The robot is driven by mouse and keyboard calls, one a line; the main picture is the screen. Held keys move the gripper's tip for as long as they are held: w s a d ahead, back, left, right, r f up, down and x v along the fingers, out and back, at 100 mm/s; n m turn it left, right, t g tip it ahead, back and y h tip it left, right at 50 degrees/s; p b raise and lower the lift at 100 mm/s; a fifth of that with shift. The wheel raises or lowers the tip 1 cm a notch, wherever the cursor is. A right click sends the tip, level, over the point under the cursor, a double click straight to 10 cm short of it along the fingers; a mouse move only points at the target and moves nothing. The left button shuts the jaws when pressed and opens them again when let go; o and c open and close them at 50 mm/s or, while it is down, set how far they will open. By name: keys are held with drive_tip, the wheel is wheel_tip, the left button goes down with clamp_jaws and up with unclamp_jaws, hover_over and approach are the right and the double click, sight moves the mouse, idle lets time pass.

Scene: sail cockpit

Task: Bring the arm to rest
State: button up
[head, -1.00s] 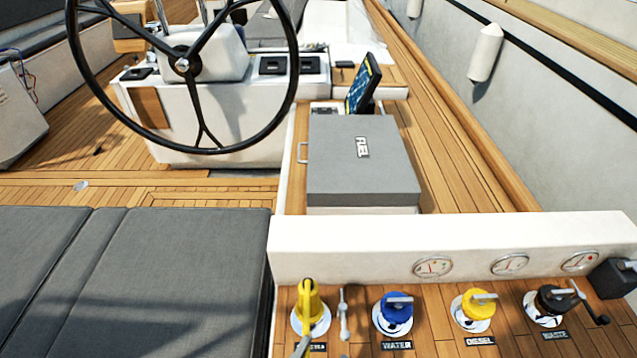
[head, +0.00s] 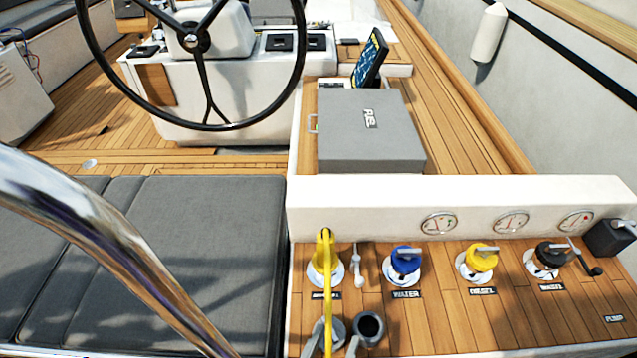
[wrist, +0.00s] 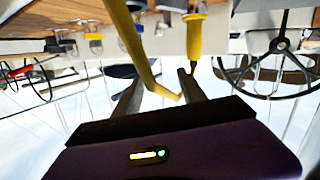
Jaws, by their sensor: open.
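My gripper (wrist: 160,82) shows in the wrist view with its two grey fingers apart. Nothing is clamped between them. A yellow cable (wrist: 138,52) crosses close in front of the fingers, and a yellow plug (wrist: 195,38) is just beyond the right finger. Whether either touches a finger, I cannot tell. In the head view the yellow plug (head: 323,262) stands upright on a white round base at the left of the deck panel. Its yellow cable (head: 328,310) runs down to the bottom edge. I cannot make out my gripper for certain in the head view.
A polished chrome tube (head: 95,225) cuts across the lower left. The teak panel (head: 450,315) holds blue, yellow and black fittings and a dark open cup (head: 368,328). Beyond stand a white gauge ledge (head: 370,205), a grey fuel box (head: 368,130) and the steering wheel (head: 195,40).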

drive_tip(key=s+d+f+n+g+y+b, duration=0.25)
drive_tip(key=s+d+f, duration=0.25)
drive_tip(key=f, duration=0.3)
drive_tip(key=s+d+f+n+g+y+b, duration=0.25)
drive_tip(key=s+d+f+y, duration=0.2)
drive_tip(key=f, duration=0.35)
drive_tip(key=s+d+r+m+t+b, duration=0.1)
drive_tip(key=s+d+r+t, duration=0.1)
drive_tip(key=s+d+r, duration=0.2)
drive_tip(key=s+d+r+m+t+b, duration=0.1)
drive_tip(key=s+d+r+t+b, duration=0.1)
drive_tip(key=r, duration=0.9)
drive_tip(key=shift+s+d+t+h, duration=0.3)
drive_tip(key=shift+s+d+t, duration=0.2)
drive_tip(key=shift+s+d, duration=0.5)
